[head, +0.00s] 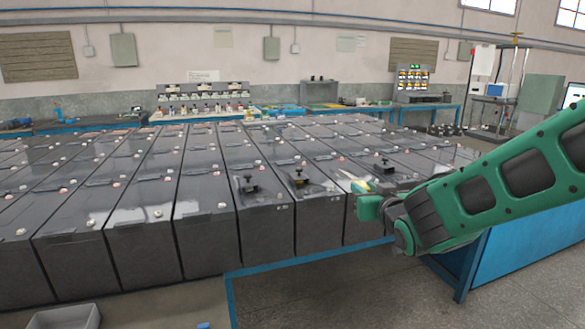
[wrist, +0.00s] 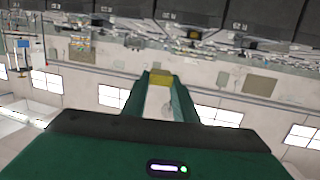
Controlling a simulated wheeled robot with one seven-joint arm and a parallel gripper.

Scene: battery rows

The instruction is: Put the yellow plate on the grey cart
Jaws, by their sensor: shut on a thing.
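My gripper (head: 366,200) is over the front right of the battery rows in the head view. In the wrist view its two green fingers (wrist: 161,92) are shut on a small yellow piece (wrist: 160,78), which looks like the yellow plate. In the head view a pale yellow bit of the plate (head: 361,186) shows at the fingers, and most of it is hidden or too small to make out. A grey open-topped bin or tray (head: 68,318) at the bottom left may be part of the grey cart; the picture edge cuts it off.
Rows of dark batteries (head: 205,205) fill the middle on a blue frame. A blue bench (head: 530,245) is at the right. Bare floor (head: 310,295) lies in front.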

